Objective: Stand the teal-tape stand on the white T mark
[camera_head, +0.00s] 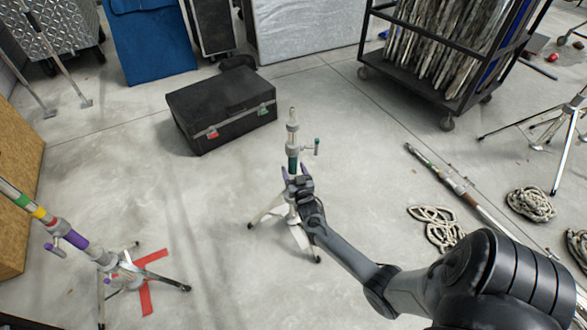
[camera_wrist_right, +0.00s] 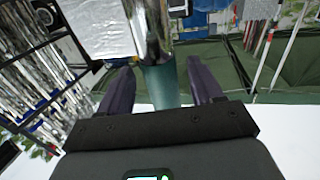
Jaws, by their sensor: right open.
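The teal-tape stand (camera_head: 293,140) stands upright on the concrete floor near the middle of the head view, with its legs spread. Its teal band (camera_wrist_right: 161,86) shows between my fingers in the right wrist view. My right gripper (camera_head: 295,172) is open, with one purple finger on each side of the stand's post at the teal band; the gripper also shows in the right wrist view (camera_wrist_right: 161,80). My arm and gripper hide part of the stand's lower post. I cannot make out a white T mark apart from the pale legs. My left gripper is out of view.
A black case (camera_head: 222,108) lies behind the stand to the left. Another stand with coloured bands (camera_head: 75,240) stands over a red tape mark (camera_head: 150,262) at left. A pole (camera_head: 460,185) and coiled ropes (camera_head: 530,204) lie at right. A wheeled cart (camera_head: 418,85) stands behind.

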